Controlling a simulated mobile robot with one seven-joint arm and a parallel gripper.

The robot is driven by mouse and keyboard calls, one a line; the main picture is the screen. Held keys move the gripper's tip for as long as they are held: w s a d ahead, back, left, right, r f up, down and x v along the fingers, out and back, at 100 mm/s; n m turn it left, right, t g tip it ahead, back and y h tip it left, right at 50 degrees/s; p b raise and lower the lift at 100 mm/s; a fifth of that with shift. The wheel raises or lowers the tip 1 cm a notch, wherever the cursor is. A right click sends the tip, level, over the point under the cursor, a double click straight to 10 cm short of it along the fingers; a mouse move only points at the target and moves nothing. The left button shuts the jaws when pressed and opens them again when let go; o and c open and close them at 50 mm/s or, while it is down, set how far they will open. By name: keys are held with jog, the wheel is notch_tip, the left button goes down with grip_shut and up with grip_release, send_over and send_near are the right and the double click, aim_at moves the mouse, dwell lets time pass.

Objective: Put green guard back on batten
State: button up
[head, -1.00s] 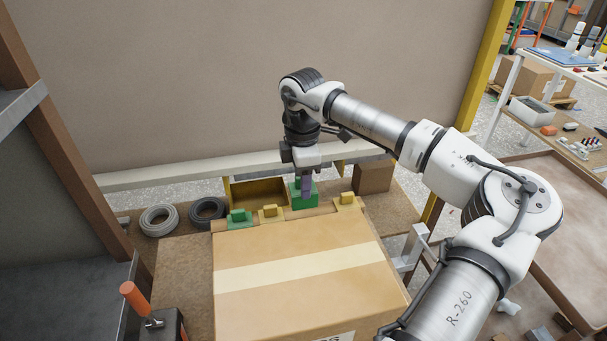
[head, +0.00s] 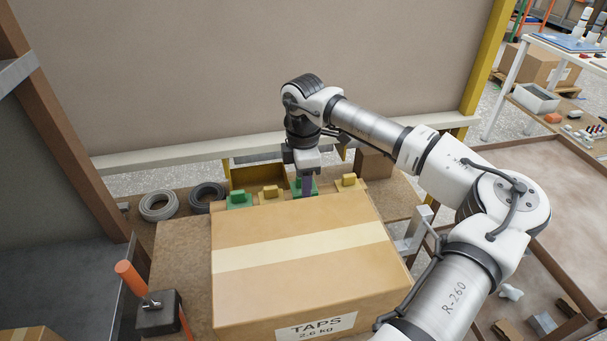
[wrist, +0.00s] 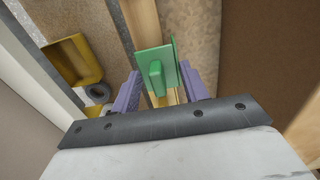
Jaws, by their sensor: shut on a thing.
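My gripper (head: 306,186) points down behind the large carton, its purple fingers on either side of a green guard (head: 296,187). In the wrist view, the held green guard (wrist: 156,72) sits between the fingers (wrist: 158,92), over the pale wooden batten (wrist: 141,22). Another green guard (head: 238,200) stands at the row's left end. The carton hides the held guard's lower edge, so I cannot tell whether it is fully seated.
The taped carton (head: 300,285) labelled TAPS stands close in front of the batten. A yellow open bin (head: 258,178) and a brown box (head: 374,164) stand behind it. Two hose coils (head: 158,206) (head: 207,197) lie left. An orange-handled tool (head: 133,280) rises at front left.

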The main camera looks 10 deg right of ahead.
jog(key=shift+f+b, duration=0.35)
jog(key=shift+f, duration=0.7)
jog(key=shift+w+f+b, duration=0.1)
jog(key=shift+w+b, duration=0.2)
jog(key=o, duration=1)
jog(key=shift+o, duration=0.2)
